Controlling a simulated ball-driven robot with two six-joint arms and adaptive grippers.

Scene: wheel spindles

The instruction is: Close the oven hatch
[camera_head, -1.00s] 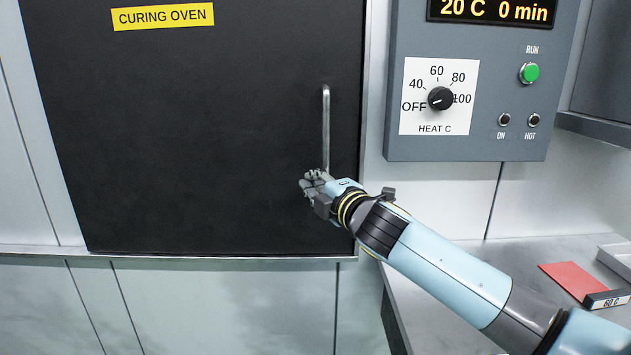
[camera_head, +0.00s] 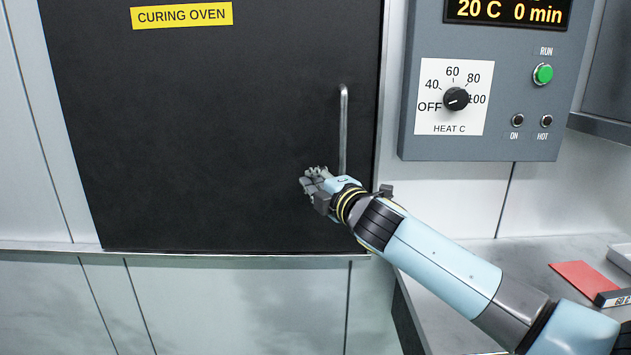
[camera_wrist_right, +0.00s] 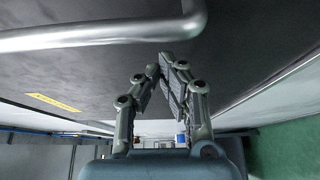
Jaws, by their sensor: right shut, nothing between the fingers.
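The oven hatch (camera_head: 220,130) is a large black panel with a yellow CURING OVEN label, and it looks flush in its frame in the head view. Its vertical metal handle (camera_head: 344,125) is near the right edge. My right gripper (camera_head: 308,180) is in front of the hatch, just left of the handle's lower end. In the wrist view the right gripper (camera_wrist_right: 160,72) has its fingertips drawn together with nothing between them, and the handle (camera_wrist_right: 100,36) crosses beside them. Whether the fingers touch the hatch, I cannot tell. My left gripper is not in view.
A grey control panel (camera_head: 490,130) with a heat dial (camera_head: 456,99) and a green RUN button (camera_head: 543,74) is right of the hatch. A counter (camera_head: 520,260) at lower right holds a red sheet (camera_head: 583,275) and a small 60 C block (camera_head: 612,298).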

